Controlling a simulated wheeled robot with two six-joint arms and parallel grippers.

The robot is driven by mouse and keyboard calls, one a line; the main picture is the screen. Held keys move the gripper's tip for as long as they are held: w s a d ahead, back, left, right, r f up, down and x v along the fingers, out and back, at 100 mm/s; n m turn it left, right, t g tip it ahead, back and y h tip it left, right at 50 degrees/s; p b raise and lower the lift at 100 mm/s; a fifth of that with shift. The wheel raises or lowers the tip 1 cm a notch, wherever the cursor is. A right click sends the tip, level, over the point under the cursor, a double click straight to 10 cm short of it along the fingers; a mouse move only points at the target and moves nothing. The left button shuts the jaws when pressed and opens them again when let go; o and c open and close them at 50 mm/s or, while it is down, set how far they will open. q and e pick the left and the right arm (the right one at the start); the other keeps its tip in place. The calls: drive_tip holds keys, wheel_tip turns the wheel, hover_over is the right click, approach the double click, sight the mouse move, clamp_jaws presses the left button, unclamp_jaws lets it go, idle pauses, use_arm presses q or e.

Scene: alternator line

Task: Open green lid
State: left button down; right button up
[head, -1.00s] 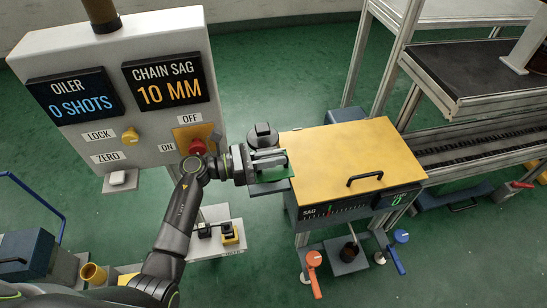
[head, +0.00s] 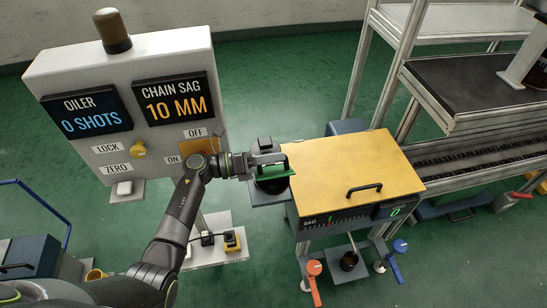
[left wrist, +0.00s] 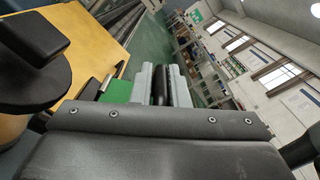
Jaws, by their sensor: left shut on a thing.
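The green lid (head: 277,174) is at the left end of the yellow-topped unit (head: 345,165). It stands tilted up, with a dark round opening (head: 272,186) showing below it. My left gripper (head: 268,161) is at the lid's upper side. In the left wrist view its grey fingers (left wrist: 166,84) are closed on a slim black part, which looks like the lid's handle. A piece of the green lid also shows there (left wrist: 118,90), beside the fingers. My right gripper is not in view.
A black knob (left wrist: 32,65) is close to my left gripper. A panel with an oiler and chain sag display (head: 125,105) stands at the left. A black handle (head: 364,189) is on the yellow top. Orange (head: 314,268) and blue (head: 399,246) levers are below.

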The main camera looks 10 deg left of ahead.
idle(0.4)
use_arm(q)
drive_tip(key=c, duration=1.5)
unclamp_jaws()
drive_tip(key=shift+o, duration=0.2)
drive_tip(key=shift+a, duration=0.1)
drive_tip(key=b+v, duration=0.2)
drive_tip(key=v, duration=1.5)
drive_tip(key=shift+a, duration=0.15)
